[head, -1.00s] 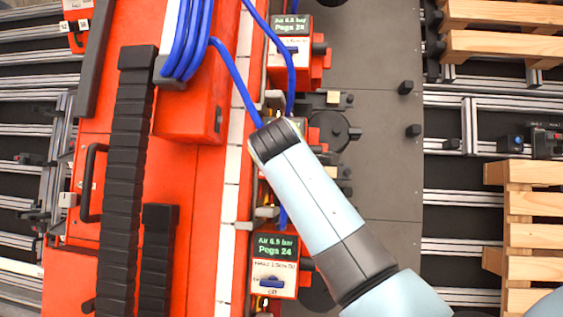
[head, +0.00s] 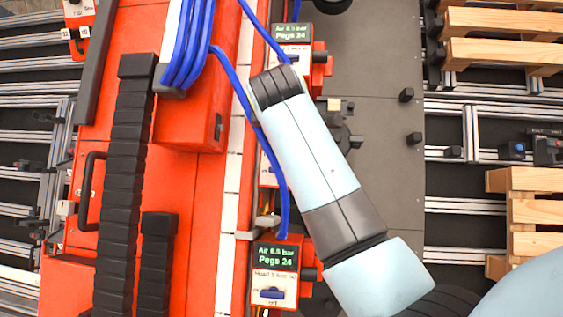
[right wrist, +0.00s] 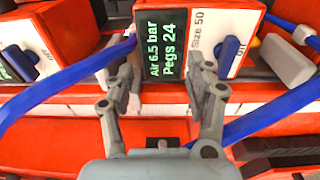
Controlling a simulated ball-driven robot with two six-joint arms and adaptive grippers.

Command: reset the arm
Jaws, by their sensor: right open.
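My right arm reaches up from the lower right in the head view, its wrist beside the upper red valve box (head: 292,42). The gripper fingers are hidden there. In the right wrist view my right gripper (right wrist: 163,85) is open, with nothing between its fingers. Its fingers point at a red box with a white face and a green-lettered display (right wrist: 167,48) reading "Air 6.5 bar Pegs 24". A blue hose (right wrist: 65,82) runs past the left finger, and another passes behind the right finger. My left gripper is in no view.
A lower red box (head: 275,270) with a blue switch stands beside the red gantry beam (head: 200,190). Blue hoses (head: 190,40) hang over the beam. The grey plate (head: 385,180) is mostly clear. Wooden pallets (head: 530,215) stand at the right.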

